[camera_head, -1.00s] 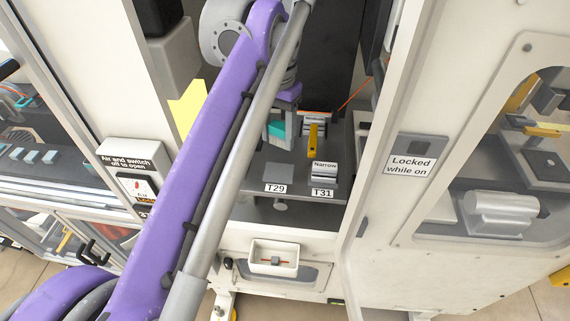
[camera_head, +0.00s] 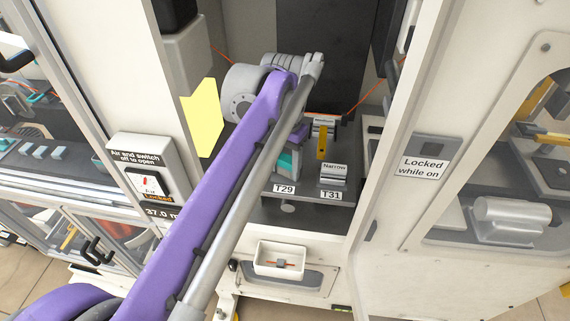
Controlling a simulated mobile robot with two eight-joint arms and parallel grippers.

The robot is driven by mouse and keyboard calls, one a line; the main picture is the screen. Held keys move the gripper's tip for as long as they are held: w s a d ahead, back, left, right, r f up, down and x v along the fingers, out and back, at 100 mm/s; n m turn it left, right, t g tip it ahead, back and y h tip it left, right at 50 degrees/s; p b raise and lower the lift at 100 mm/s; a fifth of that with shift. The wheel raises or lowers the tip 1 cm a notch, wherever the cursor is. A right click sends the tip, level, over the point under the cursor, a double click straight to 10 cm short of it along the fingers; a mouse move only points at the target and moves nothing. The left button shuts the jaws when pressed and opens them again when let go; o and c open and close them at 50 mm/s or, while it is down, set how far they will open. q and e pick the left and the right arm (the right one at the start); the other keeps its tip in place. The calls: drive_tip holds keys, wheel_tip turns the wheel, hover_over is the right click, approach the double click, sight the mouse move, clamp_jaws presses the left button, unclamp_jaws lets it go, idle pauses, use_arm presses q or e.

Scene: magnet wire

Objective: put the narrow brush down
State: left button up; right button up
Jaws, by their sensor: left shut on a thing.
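My left gripper (camera_head: 289,159) hangs inside the open bay of the machine, in front of the back of the T29 place (camera_head: 284,189). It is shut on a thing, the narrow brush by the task. The arm hides most of the fingers and of the held thing; a teal part shows below the purple wrist. Whether it touches the shelf I cannot tell. To its right is a grey block marked "Narrow" (camera_head: 334,174) at the T31 label (camera_head: 331,195). A yellow upright piece (camera_head: 322,143) stands behind that block. My right gripper is not in view.
The bay has a cream post on each side; the right one (camera_head: 388,150) carries a "Locked while on" sign (camera_head: 423,167). A switch box (camera_head: 146,172) sits on the left post. A small white tray (camera_head: 279,260) is below the shelf. An orange wire (camera_head: 370,99) runs behind.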

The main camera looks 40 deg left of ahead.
sight(285, 162)
use_arm(q)
drive_tip(key=o, duration=1.3)
wheel_tip(285, 162, up, 8)
drive_tip(key=shift+f+p, duration=0.1)
drive_tip(key=shift+p, duration=0.45)
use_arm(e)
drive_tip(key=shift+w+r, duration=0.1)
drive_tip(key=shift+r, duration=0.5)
